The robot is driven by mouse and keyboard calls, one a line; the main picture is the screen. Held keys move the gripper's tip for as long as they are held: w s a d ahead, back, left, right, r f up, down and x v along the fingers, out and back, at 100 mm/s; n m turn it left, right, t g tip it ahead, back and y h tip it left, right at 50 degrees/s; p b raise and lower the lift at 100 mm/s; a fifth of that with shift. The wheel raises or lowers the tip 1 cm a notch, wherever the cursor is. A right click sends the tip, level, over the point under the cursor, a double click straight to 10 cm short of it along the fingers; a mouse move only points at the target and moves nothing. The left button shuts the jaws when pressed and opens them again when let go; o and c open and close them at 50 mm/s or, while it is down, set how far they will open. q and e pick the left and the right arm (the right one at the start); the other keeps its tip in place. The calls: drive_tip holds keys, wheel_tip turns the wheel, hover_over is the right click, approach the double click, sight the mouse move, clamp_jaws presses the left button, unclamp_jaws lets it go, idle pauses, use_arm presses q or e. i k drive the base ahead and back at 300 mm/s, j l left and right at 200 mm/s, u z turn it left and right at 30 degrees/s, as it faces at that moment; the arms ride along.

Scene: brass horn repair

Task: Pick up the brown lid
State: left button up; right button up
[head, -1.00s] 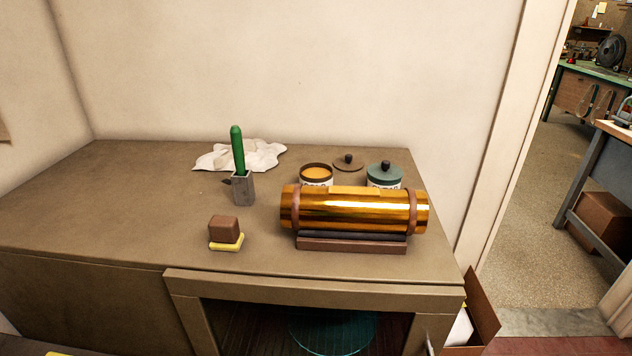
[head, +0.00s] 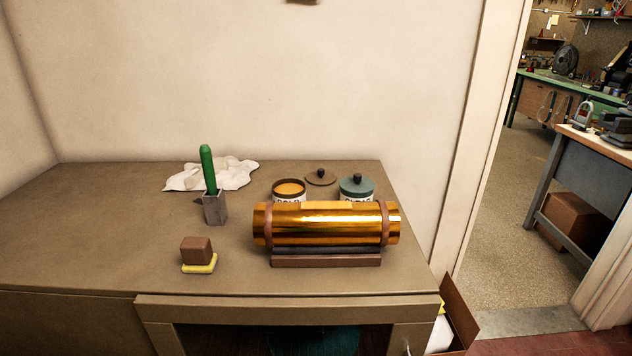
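The brown lid (head: 321,178) is a flat disc with a dark knob. It lies on the tabletop at the back, behind the brass tube. An open jar (head: 289,190) with orange-yellow contents stands to its left, and a jar with a teal lid (head: 357,187) stands to its right. Neither of my grippers shows in the head view.
A shiny brass tube (head: 325,224) lies on a brown cradle (head: 325,260) in front of the jars. A green-handled tool (head: 208,168) stands in a grey holder (head: 215,208). A brown block (head: 196,250) sits on a yellow base. A white cloth (head: 212,174) lies behind. The table's left (head: 90,225) is clear.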

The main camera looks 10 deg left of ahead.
sight(321, 176)
drive_tip(key=i+l+u, duration=0.1)
drive_tip(key=l, duration=0.25)
drive_tip(key=i+l, duration=0.3)
drive_tip(key=i+l+u, duration=0.15)
drive_tip(key=l, duration=0.2)
drive_tip(key=i+l+u, duration=0.1)
drive_tip(key=l, duration=0.3)
drive_tip(key=i, duration=0.1)
